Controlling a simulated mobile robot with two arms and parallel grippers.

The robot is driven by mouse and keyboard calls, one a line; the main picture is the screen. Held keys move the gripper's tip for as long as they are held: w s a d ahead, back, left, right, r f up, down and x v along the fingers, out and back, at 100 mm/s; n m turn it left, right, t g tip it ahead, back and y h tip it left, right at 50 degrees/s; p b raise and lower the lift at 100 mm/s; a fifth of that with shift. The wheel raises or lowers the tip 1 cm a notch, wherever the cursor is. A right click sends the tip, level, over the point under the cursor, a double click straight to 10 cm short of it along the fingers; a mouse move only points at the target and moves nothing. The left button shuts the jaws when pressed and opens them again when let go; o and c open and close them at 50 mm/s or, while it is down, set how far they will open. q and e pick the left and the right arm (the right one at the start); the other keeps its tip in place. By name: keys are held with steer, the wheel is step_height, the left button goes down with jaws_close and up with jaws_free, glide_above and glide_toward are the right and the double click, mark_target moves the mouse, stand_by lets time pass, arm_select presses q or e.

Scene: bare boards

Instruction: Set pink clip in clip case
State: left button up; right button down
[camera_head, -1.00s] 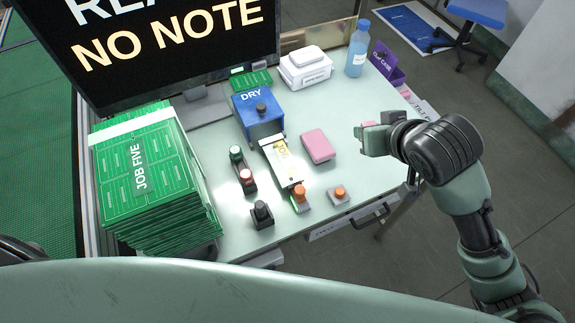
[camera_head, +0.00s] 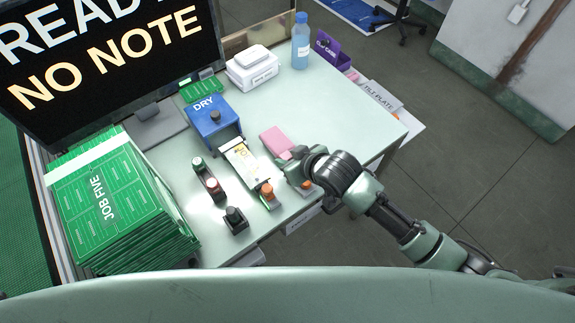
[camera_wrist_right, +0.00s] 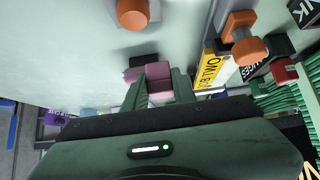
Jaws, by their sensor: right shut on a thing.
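The pink clip (camera_wrist_right: 158,82) shows between the fingertips of my right gripper (camera_wrist_right: 152,88) in the right wrist view. The gripper is shut on it, with a dark part just beyond the tips. In the head view my right gripper (camera_head: 286,163) is over the table's right front part, beside a pink pad; the clip is mostly hidden there. The purple clip case (camera_head: 330,46) stands at the table's far right edge, beyond the water bottle. It also shows in the wrist view (camera_wrist_right: 57,117) at the lower left. My left gripper is not in view.
A blue DRY box (camera_head: 212,122), a white box (camera_head: 252,72) and a blue bottle (camera_head: 300,42) stand toward the back. The pink pad (camera_head: 272,138) lies mid-table. Orange-knobbed items (camera_head: 267,192) are near the front. The right table area (camera_head: 345,105) is clear.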

step_height(320, 180, down, 4)
steer(key=shift+f, duration=0.1)
stand_by(0.4)
steer(key=shift+f, duration=0.2)
steer(key=c, duration=1.1)
jaws_free()
steer(key=shift+c, duration=0.2)
steer(key=shift+r, duration=0.1)
